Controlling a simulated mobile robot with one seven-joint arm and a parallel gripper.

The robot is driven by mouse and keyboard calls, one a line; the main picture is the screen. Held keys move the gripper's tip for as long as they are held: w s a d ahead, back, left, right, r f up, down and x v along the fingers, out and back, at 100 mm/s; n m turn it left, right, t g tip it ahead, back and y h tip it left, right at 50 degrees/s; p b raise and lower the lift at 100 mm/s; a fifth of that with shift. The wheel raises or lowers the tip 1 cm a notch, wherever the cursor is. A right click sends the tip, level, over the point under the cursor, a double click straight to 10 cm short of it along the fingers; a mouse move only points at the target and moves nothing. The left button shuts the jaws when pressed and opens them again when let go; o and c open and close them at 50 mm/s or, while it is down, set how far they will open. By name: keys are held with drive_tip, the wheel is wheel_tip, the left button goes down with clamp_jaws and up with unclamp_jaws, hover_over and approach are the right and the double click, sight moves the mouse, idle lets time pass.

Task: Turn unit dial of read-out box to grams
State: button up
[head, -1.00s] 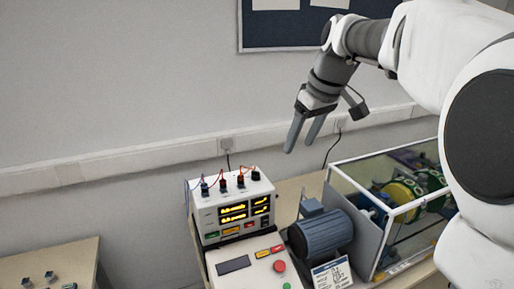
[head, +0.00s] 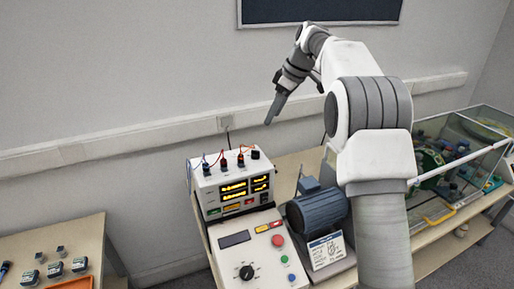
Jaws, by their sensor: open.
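A white read-out box (head: 210,191) with lit yellow displays stands on the bench, centre of the head view. Several coloured terminals with cables sit on its top. I cannot make out a unit dial on it or its markings. A black round dial (head: 246,272) sits on the sloped control panel (head: 222,263) in front; its labels are too small to read. My gripper (head: 273,112) is in the air above and behind the read-out box, fingers pointing down, touching nothing. It is open and empty; its fingers overlap in this view.
A dark motor (head: 317,210) and a printed card (head: 326,250) are right of the panel. A glass-sided case (head: 455,205) stands farther right. A separate table (head: 30,245) at left holds small weights and an orange tray (head: 72,284).

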sight(255, 151)
drive_tip(key=p+x, duration=0.1)
drive_tip(key=x, duration=1.4)
clamp_jaws()
